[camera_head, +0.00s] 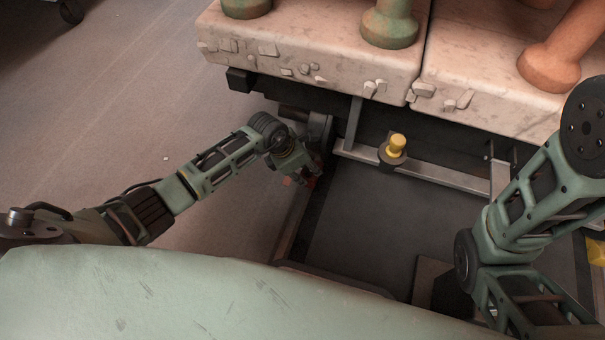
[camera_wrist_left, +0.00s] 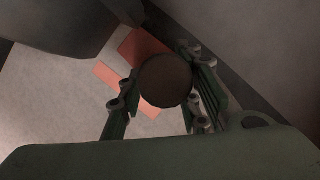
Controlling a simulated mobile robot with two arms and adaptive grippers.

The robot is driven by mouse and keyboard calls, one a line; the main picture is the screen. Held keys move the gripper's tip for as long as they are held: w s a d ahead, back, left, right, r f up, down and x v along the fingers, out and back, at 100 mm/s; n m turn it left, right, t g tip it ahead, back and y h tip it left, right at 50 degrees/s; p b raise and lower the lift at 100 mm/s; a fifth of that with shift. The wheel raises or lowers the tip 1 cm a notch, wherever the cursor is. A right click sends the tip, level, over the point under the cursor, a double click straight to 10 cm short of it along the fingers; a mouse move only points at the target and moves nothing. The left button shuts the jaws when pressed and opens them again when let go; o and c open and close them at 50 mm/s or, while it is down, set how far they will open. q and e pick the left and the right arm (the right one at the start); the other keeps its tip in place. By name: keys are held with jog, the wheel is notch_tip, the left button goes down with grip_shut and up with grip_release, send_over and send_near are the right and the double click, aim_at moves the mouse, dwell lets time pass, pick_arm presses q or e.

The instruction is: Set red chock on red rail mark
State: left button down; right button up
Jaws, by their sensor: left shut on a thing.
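My left gripper (camera_head: 303,170) reaches down beside the left side of the dark cart base. In the left wrist view its two fingers (camera_wrist_left: 160,88) are shut on a dark reddish-brown round knob (camera_wrist_left: 166,80), which I take to be the top of the red chock. Flat red patches (camera_wrist_left: 140,48) show below and around the knob; I cannot tell which belong to the chock and which to the red rail mark. In the head view a small bit of red (camera_head: 289,181) shows beside the gripper. My right gripper is out of view.
Pale stone-like slabs (camera_head: 320,62) carrying green and orange pieces stand at the back. A yellow-topped dark knob (camera_head: 397,146) stands on the grey frame bar (camera_head: 430,172). The dark deck (camera_head: 365,225) is clear in the middle. Open floor (camera_head: 110,110) lies left.

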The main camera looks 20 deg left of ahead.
pick_arm(q)
jog(key=shift+w+f+b, duration=0.1)
jog(key=shift+w+b, duration=0.6)
jog(key=shift+w, duration=0.75)
jog(key=shift+f, duration=0.15)
jog(key=c, duration=1.6)
grip_release()
jog(key=shift+f, duration=0.1)
jog(key=o, duration=0.9)
jog(key=shift+c, duration=0.2)
jog(key=shift+r, duration=0.25)
